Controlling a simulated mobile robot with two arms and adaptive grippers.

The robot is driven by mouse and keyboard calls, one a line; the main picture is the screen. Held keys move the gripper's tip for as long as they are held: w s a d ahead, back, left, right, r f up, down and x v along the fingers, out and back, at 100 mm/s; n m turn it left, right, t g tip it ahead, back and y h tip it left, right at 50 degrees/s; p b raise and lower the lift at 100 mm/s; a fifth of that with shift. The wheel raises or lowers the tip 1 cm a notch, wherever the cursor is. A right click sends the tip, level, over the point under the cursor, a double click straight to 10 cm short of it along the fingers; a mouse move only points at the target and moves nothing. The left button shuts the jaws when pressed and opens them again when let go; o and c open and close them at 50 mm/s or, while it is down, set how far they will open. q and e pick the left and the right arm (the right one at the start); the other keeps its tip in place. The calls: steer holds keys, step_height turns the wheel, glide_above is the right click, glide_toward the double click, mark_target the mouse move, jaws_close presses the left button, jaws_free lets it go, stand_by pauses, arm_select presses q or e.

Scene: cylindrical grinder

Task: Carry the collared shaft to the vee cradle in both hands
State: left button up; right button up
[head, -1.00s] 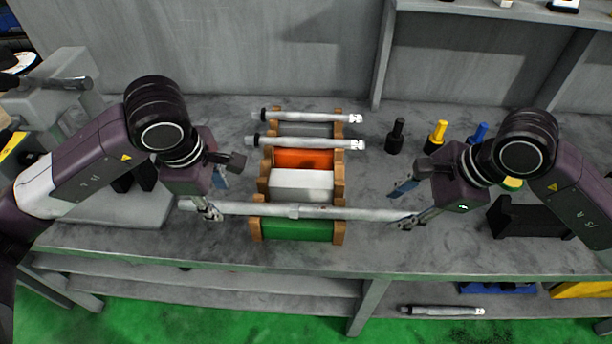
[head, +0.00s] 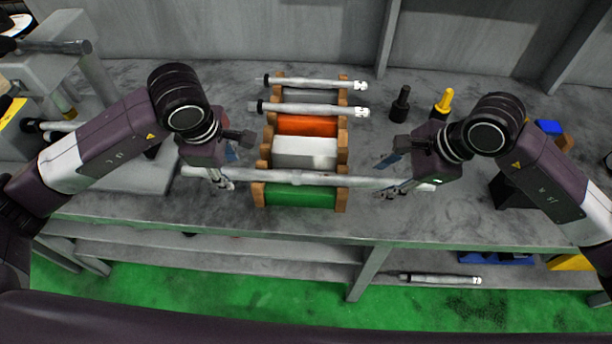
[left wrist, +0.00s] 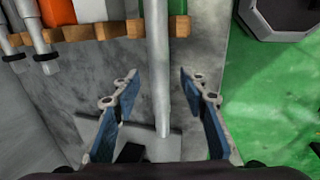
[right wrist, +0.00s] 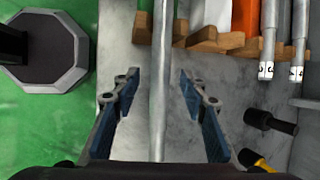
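The collared shaft (head: 302,177) is a long grey bar with a collar near its middle. It lies level across the front of the wooden rack (head: 341,195), both ends overhanging. My left gripper (head: 226,175) is at its left overhang; in the left wrist view the open fingers (left wrist: 158,88) stand either side of the shaft (left wrist: 157,60), with gaps. My right gripper (head: 392,181) is at the right overhang; in the right wrist view its open fingers (right wrist: 159,85) also straddle the shaft (right wrist: 161,50) without gripping. A black block (head: 508,192), possibly the vee cradle, is partly hidden behind my right arm.
Two shorter shafts (head: 315,82) (head: 318,109) lie on the rack behind. Orange (head: 306,126), white (head: 304,152) and green (head: 300,195) blocks fill the rack. Black (head: 400,104) and yellow (head: 443,103) pegs stand at right. Another shaft (head: 440,279) lies on the lower shelf.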

arm_select(q)
steer(key=shift+x, duration=0.95)
arm_select(e)
steer(key=shift+x, duration=0.95)
arm_select(q)
jaws_close()
arm_select(e)
jaws_close()
arm_select(q)
steer(key=shift+w+r, duration=0.2)
steer(key=shift+r, duration=0.1)
arm_select(e)
steer(key=shift+w+r, duration=0.2)
steer(key=shift+r, duration=0.1)
